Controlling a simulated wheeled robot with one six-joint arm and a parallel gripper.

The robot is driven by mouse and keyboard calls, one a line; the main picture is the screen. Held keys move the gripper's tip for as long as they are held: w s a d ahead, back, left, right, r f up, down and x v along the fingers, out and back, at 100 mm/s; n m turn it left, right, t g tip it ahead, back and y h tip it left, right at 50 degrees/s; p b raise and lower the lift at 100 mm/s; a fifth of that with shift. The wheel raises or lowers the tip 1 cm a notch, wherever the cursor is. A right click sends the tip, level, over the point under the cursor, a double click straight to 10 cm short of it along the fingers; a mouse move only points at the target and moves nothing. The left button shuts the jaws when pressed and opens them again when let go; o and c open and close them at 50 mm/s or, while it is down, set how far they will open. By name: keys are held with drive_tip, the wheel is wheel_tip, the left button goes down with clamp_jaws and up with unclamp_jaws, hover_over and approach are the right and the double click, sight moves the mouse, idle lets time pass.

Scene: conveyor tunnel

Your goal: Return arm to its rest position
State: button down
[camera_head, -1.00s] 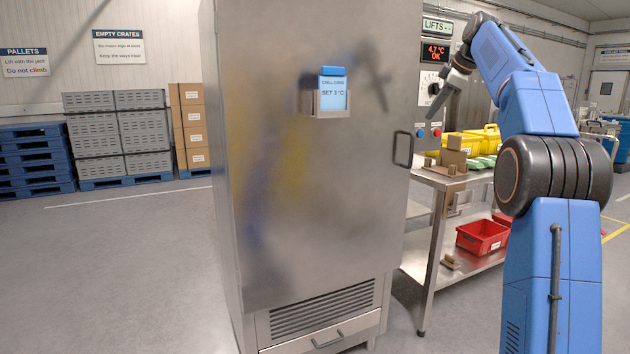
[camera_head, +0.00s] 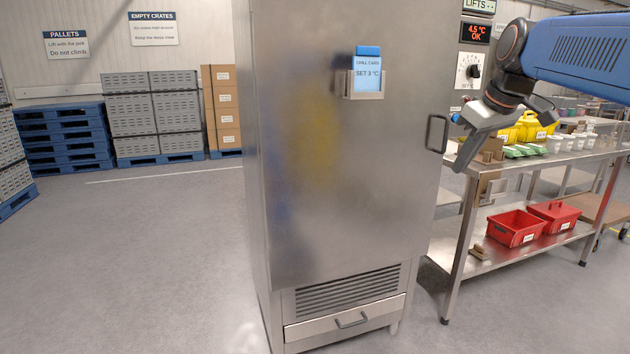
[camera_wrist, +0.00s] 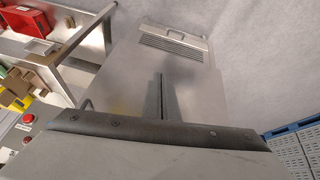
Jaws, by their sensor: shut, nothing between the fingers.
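My gripper (camera_head: 462,166) hangs at the end of my blue arm (camera_head: 580,50) at the upper right of the head view. It points down and to the left, in front of the steel cabinet's right edge and near its dark door handle (camera_head: 436,133). Its fingers are together with nothing between them. In the wrist view the closed fingers (camera_wrist: 162,98) show against the steel cabinet door (camera_wrist: 200,95). I cannot tell from these views whether the gripper touches the handle.
The steel cabinet (camera_head: 310,200) fills the middle, with a blue-topped display card (camera_head: 368,75). A steel table (camera_head: 462,230) on the right holds cartons and yellow bins, with red bins (camera_head: 515,227) below. Grey crates (camera_head: 155,110) and blue pallets (camera_head: 65,140) stand at the left. Left floor is clear.

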drive_tip(key=s+a+f+m, duration=0.1)
drive_tip(key=s+f+m, duration=0.1)
drive_tip(key=s+f, duration=1.1)
drive_tip(key=s+a+f+m+h, duration=0.1)
drive_tip(key=s+a+f+m, duration=0.1)
drive_tip(key=s+f, duration=1.2)
drive_tip(key=shift+s+a+f+m+g, duration=0.15)
drive_tip(key=shift+a+f+m+g, duration=0.15)
drive_tip(key=shift+f+m, duration=0.4)
